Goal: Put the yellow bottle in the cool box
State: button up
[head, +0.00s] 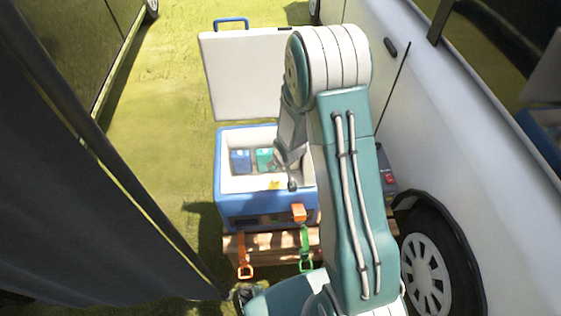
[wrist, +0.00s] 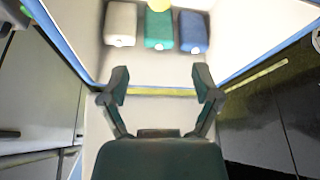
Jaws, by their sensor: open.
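The blue cool box (head: 235,206) stands with its lid (head: 250,75) open behind it. A small yellow thing (head: 274,184) shows inside, near the front wall. In the wrist view a rounded yellow top (wrist: 159,4), probably the yellow bottle, is cut off by the upper edge, beside the packs. My gripper (wrist: 162,82) is open, with nothing between its fingers. In the wrist view its fingertips appear over the box's rim, apart from the yellow thing. In the head view my arm hides much of the gripper and the box's right side.
A blue pack (wrist: 193,32), a teal pack (wrist: 159,30) and a pale pack (wrist: 120,24) are inside the box. The box stands on a wooden support (head: 270,242) with orange and green straps. A white vehicle (head: 435,120) is close on the right. Grass (head: 160,130) lies open to the left.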

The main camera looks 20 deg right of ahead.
jog(key=s+d+r+h, duration=0.1)
jog(key=s+r, duration=0.3)
jog(key=r, duration=0.8)
jog(key=s+r, duration=0.3)
jog(key=r, duration=0.8)
jog(key=s+a+r, duration=0.1)
jog(key=s+r, duration=0.5)
jog(key=s, duration=0.3)
jog(key=s+a+r+t, duration=0.1)
jog(key=s+r, duration=0.5)
jog(key=s, duration=0.3)
jog(key=shift+a+y, duration=0.3)
jog(key=shift+y, duration=0.1)
jog(key=shift+c, duration=0.4)
